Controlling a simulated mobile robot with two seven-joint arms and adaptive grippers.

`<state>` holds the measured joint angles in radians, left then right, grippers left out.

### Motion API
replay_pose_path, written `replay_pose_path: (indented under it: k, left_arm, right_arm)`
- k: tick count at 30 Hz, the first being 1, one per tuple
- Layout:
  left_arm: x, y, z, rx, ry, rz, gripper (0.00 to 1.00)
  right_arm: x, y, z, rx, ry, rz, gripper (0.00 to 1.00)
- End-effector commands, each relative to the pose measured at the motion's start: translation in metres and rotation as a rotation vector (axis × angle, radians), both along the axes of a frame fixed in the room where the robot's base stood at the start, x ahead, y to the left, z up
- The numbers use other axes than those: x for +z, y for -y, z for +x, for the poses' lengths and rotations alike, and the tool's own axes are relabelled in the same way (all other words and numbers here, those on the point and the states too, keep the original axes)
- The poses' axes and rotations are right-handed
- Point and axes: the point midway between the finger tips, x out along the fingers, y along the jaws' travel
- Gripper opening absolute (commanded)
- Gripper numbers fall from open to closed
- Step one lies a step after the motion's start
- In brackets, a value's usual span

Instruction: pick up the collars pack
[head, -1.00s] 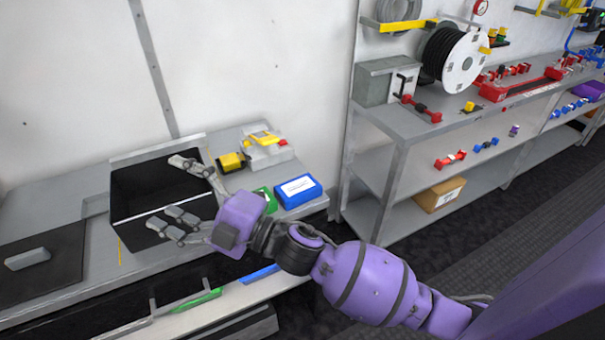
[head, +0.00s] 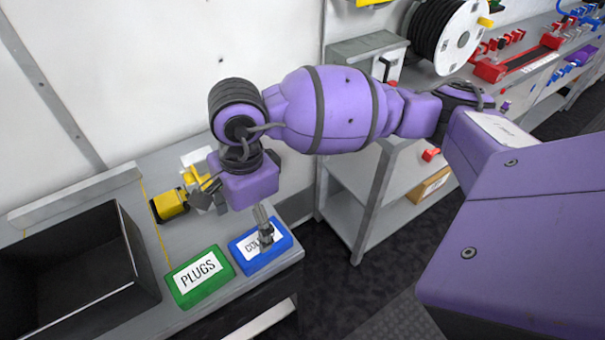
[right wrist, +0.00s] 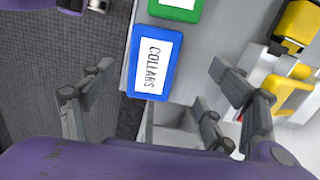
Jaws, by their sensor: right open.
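The collars pack (head: 275,250) is a blue box with a white label, lying on the bench near its right end. In the right wrist view the collars pack (right wrist: 153,62) shows its whole "COLLARS" label, ahead of and between the spread fingers. My right gripper (head: 232,212) is above the pack and points down; one finger covers part of the label in the head view. In the right wrist view my right gripper (right wrist: 160,95) is open and empty. I cannot see contact with the pack.
A green plugs pack (head: 200,277) lies just left of the collars pack. A black open bin (head: 135,255) stands further left. A yellow device (head: 170,204) sits behind. The bench ends just right of the collars pack, with a grey shelf rack (head: 345,210) beyond a gap.

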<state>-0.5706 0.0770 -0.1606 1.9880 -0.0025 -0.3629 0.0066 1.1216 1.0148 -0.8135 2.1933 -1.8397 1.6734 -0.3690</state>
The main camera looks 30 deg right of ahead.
Motion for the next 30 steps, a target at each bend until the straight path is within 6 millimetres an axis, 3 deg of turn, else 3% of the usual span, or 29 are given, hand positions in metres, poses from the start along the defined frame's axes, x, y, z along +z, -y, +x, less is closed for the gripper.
replay_pose_path:
  k: [3, 12, 21, 30]
  left_arm:
    - [0.001, 0.002, 0.003, -0.001, 0.006, -0.004, 0.40]
    - [-0.006, -0.009, -0.018, -0.001, -0.036, 0.014, 0.40]
    - [0.005, 0.002, -0.001, -0.005, -0.006, -0.004, 0.40]
    - [0.004, 0.004, -0.003, -0.003, -0.010, -0.006, 0.40]
  right_arm:
    - [-0.001, 0.017, 0.002, 0.019, 0.008, -0.076, 0.80]
    - [-0.031, 0.019, 0.000, 0.028, 0.000, -0.083, 0.80]
    - [-0.072, 0.017, 0.002, 0.027, 0.001, -0.082, 0.80]
    - [-0.078, 0.017, 0.003, 0.028, 0.003, -0.082, 0.80]
